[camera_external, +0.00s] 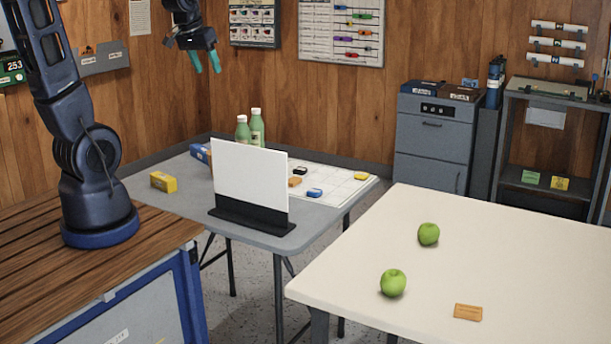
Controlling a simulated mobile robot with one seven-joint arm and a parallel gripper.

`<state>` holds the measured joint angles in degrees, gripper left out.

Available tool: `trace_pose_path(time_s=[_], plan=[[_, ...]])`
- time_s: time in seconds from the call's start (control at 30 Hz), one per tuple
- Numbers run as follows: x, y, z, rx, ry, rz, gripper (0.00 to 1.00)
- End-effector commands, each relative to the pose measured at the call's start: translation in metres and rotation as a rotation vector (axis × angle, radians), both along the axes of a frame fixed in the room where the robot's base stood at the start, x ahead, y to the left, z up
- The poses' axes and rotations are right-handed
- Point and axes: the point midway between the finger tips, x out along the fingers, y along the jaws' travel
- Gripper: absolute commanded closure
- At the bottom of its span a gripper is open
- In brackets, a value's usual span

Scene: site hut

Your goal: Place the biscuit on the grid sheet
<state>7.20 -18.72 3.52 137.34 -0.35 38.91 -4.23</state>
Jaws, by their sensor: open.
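A flat, orange-brown rectangular piece that looks like the biscuit (468,312) lies on the cream table at the front right. The grid sheet (335,184) lies on the grey folding table, partly hidden behind an upright white panel (250,175). Small black, orange, blue and yellow blocks rest on the sheet. My gripper (206,62) is open and empty, with its teal fingers pointing down. It is high at the upper left, well away from the biscuit and above the level of the tables.
Two green apples (393,283) are on the cream table (540,250). Two green bottles (257,128) stand behind the panel. A yellow box (163,182) and a blue box (201,153) sit on the grey table's left. A gap separates the two tables.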

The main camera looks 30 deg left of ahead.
Motion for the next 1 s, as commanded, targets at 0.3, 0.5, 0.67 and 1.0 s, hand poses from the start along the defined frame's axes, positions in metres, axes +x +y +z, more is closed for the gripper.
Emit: trace_pose_path(time_s=[0.3, 0.5, 0.67, 1.0], plan=[[-0.091, 0.018, 0.031, 0.021, -0.013, -0.003, 0.47], [-0.139, 0.024, 0.037, 0.039, -0.015, -0.003, 0.47], [-0.161, 0.026, 0.038, 0.049, -0.013, -0.003, 0.47], [-0.167, 0.026, 0.038, 0.052, -0.011, -0.003, 0.47]])
